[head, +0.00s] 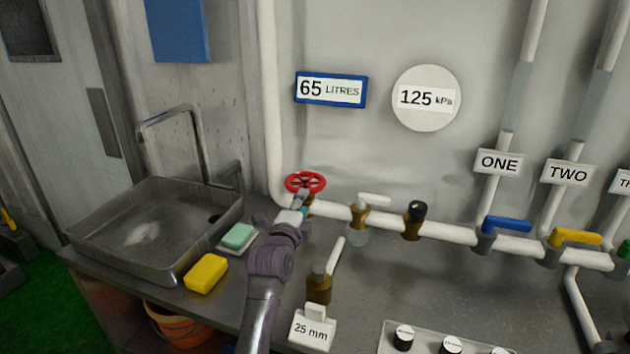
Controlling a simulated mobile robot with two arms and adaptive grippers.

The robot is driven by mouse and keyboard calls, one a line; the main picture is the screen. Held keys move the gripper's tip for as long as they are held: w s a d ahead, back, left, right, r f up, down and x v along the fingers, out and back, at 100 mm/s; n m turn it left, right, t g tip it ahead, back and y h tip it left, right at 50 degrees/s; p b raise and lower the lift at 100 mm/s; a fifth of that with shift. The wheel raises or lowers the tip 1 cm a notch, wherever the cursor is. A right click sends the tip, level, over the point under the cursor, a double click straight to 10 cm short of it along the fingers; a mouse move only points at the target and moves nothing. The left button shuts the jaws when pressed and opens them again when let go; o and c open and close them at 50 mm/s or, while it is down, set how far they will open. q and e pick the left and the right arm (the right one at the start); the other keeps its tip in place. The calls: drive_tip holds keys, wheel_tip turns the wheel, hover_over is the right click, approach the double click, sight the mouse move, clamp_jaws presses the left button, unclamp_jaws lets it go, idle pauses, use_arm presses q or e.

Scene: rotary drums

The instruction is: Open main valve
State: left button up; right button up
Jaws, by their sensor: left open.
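The main valve appears to be the red handwheel (305,182) on the white pipe, below the litres display. My left gripper (303,203) is at the lower rim of the red wheel, and its arm comes up from the bottom. The gripper is open. Its fingers are small in the picture and overlap the wheel, so I cannot tell whether they touch it. The gripper hides part of the brass valve body under the wheel. My right gripper is not in view.
A metal sink (155,232), a yellow sponge (206,273) and a green soap bar (239,236) are left of my arm. A brass fitting with a white lever (319,286) stands close on its right. Blue (506,225) and yellow (575,238) valve handles sit further right along the pipe.

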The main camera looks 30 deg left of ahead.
sight(314, 180)
use_arm(q)
drive_tip(key=p+x, duration=0.1)
drive_tip(key=x, duration=0.8)
drive_tip(key=shift+w, duration=0.15)
drive_tip(key=shift+x, duration=1)
drive_tip(key=shift+f, duration=0.1)
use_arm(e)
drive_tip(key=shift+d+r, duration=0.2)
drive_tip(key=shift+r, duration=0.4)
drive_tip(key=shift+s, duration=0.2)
use_arm(q)
clamp_jaws()
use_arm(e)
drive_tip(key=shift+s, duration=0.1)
